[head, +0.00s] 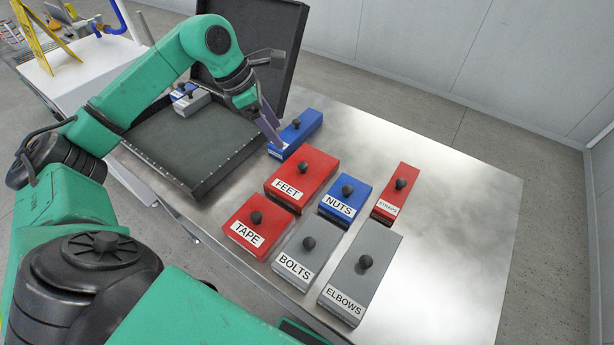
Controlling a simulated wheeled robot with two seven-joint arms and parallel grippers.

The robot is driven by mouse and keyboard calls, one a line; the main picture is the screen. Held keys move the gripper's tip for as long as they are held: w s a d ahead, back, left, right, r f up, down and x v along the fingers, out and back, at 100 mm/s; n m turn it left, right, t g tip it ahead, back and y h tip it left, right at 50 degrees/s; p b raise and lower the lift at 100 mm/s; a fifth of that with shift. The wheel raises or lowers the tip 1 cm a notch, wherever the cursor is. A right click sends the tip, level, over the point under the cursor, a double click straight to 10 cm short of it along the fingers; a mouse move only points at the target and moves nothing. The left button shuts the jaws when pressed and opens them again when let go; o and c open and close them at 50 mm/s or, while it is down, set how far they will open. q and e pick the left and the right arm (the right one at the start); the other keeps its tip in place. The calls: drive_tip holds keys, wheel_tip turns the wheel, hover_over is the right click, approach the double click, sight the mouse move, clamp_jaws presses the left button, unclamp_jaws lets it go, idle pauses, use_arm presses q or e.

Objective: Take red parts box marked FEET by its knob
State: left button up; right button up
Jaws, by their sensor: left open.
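The red parts box marked FEET (318,167) sits on the metal table, with a black knob (305,168) on its lid. My left gripper (273,132) is open and empty, pointing down. In the picture it is up and to the left of the FEET box, near the end of a blue box and the right edge of the black case. It is apart from the knob. My right gripper is not in view.
Around the FEET box stand the red TAPE box (268,235), blue NUTS box (357,188), grey BOLTS box (318,228), grey ELBOWS box (378,262), red STRAPS box (404,174) and a blue box (308,123). An open black case (215,177) lies left. The table's right side (460,200) is clear.

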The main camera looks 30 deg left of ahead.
sight(302, 164)
use_arm(q)
drive_tip(key=p+x, duration=0.5)
drive_tip(key=x, duration=0.9)
drive_tip(key=shift+w+f, duration=0.1)
drive_tip(key=shift+w, duration=0.1)
drive_tip(key=shift+f, duration=0.2)
clamp_jaws()
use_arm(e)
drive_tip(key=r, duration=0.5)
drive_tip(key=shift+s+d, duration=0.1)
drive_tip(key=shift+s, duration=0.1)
use_arm(q)
drive_tip(key=shift+w+r, duration=0.1)
